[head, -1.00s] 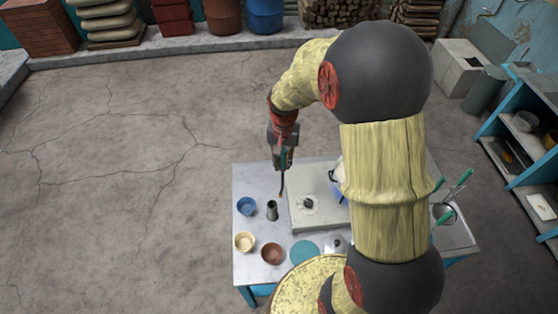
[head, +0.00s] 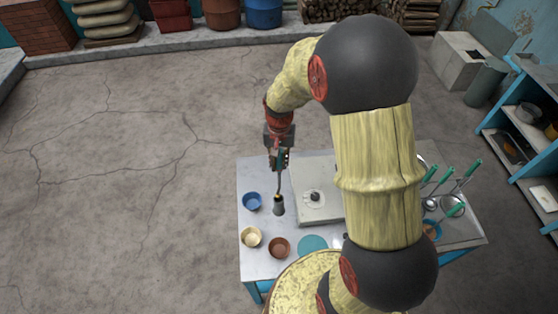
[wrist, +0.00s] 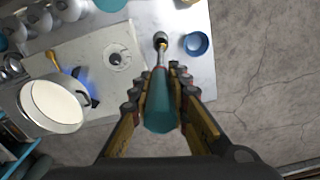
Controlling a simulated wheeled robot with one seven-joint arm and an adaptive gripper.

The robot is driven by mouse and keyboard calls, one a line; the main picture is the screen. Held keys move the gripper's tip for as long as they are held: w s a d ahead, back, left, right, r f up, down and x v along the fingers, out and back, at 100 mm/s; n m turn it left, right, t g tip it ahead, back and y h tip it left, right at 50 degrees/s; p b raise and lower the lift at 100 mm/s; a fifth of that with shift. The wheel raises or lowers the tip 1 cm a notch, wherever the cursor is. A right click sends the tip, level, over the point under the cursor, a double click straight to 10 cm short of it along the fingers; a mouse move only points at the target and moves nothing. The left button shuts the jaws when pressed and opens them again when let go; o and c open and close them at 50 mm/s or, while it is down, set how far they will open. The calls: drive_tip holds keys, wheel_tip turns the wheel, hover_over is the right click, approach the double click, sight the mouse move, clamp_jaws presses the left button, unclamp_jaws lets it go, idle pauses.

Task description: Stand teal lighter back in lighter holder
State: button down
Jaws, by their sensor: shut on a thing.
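My gripper (head: 279,160) is shut on the teal lighter (wrist: 160,110), gripping its teal handle, above the table. The lighter's thin rod points down at the lighter holder (head: 279,208), a small dark grey cup on the table left of the stove. In the wrist view the rod's tip lines up with the holder (wrist: 160,38). In the head view the tip meets the holder's mouth. I cannot tell how far the tip is inside.
A blue bowl (head: 252,201) stands close to the left of the holder. A cream bowl (head: 251,237) and a brown bowl (head: 279,247) stand nearer the front. The stove (head: 312,204) is just to the right. A white pot (wrist: 52,103) sits on it.

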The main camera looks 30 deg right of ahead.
drive_tip(key=shift+f+b, duration=3.2)
drive_tip(key=shift+f, duration=1.9)
drive_tip(key=c, duration=1.7)
unclamp_jaws()
drive_tip(key=shift+c, duration=0.2)
drive_tip(key=shift+o, duration=0.6)
drive_tip(key=shift+r, duration=0.1)
